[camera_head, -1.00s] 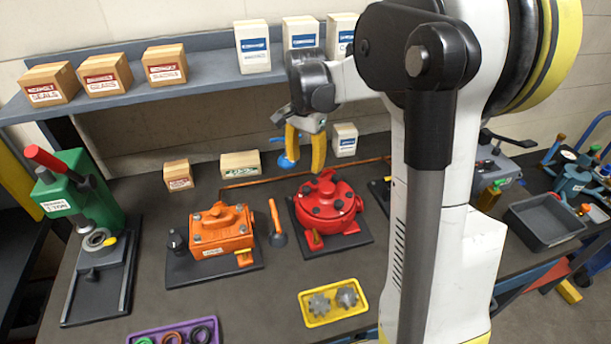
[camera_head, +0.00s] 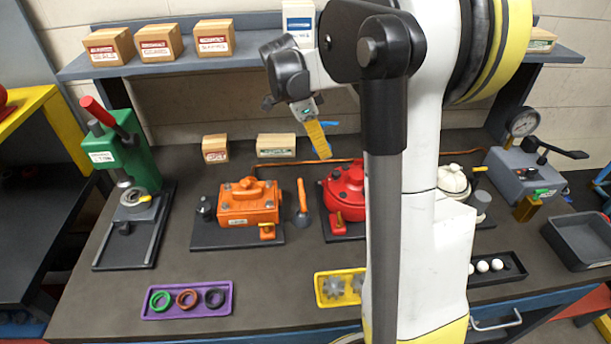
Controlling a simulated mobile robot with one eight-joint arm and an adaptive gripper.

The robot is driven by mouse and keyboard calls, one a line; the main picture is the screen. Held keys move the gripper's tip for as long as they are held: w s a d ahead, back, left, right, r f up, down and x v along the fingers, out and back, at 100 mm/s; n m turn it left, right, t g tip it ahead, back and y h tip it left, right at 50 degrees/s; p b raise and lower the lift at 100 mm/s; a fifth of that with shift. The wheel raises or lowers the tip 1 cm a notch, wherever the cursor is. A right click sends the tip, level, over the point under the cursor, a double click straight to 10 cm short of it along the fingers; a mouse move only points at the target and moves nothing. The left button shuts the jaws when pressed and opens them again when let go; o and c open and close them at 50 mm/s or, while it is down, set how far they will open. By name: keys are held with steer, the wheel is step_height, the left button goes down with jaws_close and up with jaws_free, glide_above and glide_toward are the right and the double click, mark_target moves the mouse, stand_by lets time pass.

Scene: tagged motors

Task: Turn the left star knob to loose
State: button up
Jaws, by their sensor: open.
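I cannot make out a star knob for certain in this view. A blue part (camera_head: 329,128) shows just behind my gripper, largely hidden by it, and I cannot tell its shape. My gripper (camera_head: 324,156) hangs in the air over the back of the bench, yellow fingers pointing down, above and left of the red round housing (camera_head: 342,190). The fingers are seen nearly edge-on; they are open with nothing visible between them. The orange gearbox (camera_head: 250,203) stands left of the red housing on a dark plate. My arm hides the red housing's right part.
A green press (camera_head: 128,150) stands at the left. A purple tray with rings (camera_head: 187,314) and a yellow tray with gears (camera_head: 322,297) lie in front. A shelf with boxes (camera_head: 213,38) runs behind. A grey gauge unit (camera_head: 520,172) stands right. Bench between press and gearbox is clear.

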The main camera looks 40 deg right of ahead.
mark_target(336, 172)
steer(key=b+x, duration=0.1)
steer(key=x, duration=0.4)
steer(key=b+x, duration=0.2)
steer(key=x, duration=0.3)
steer(key=shift+s+d+f, duration=0.2)
steer(key=shift+d+f, duration=0.05)
steer(key=shift+d, duration=0.1)
jaws_close()
